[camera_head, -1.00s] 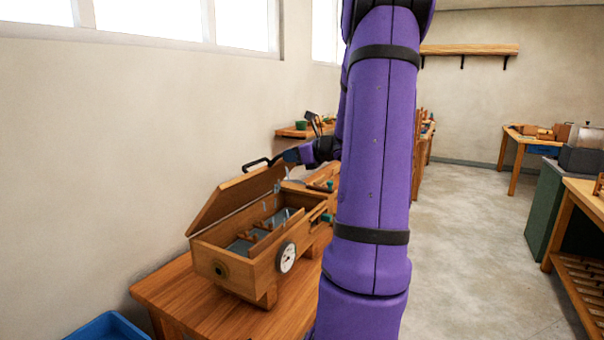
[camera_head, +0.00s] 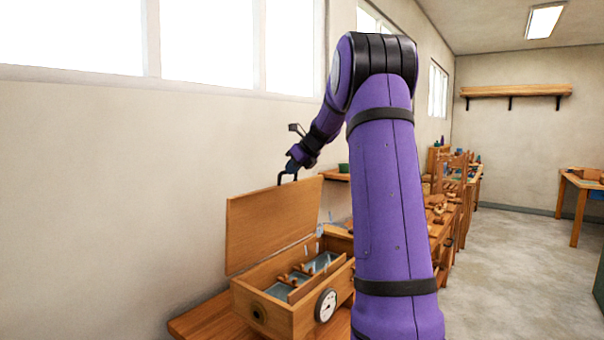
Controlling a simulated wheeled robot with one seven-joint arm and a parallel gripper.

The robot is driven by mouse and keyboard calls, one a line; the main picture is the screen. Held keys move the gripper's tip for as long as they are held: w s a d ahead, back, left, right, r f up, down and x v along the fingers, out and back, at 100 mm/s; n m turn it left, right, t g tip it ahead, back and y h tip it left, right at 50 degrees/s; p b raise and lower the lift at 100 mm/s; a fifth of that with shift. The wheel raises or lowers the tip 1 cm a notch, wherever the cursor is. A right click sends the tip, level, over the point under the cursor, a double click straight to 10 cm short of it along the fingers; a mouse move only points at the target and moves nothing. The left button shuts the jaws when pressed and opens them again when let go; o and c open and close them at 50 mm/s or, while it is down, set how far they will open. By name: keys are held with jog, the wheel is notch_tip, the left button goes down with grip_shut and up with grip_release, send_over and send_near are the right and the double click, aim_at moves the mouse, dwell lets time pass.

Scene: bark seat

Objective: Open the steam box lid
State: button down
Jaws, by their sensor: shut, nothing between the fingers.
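The wooden steam box (camera_head: 278,315) stands on a wooden table, with a round white dial on its front. Its lid (camera_head: 270,225) is raised to about upright, and the inside with several wooden rods shows. A dark handle stands at the lid's top edge. My gripper (camera_head: 291,172) is at that handle, at the top of the lid. It is small in the view, and whether it touches the handle is hard to tell. My purple arm stands in front of the box's right side.
The table (camera_head: 205,318) under the box shows at the lower left. Behind my arm, more wooden benches with items run along the wall. A wall shelf (camera_head: 515,91) hangs at the back. The floor (camera_head: 520,270) on the right is clear.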

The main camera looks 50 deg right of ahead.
jog(key=shift+w+a+r, duration=0.1)
jog(key=shift+w, duration=0.75)
jog(key=s+v, duration=0.1)
jog(key=v, duration=1.2)
jog(key=shift+f, duration=0.4)
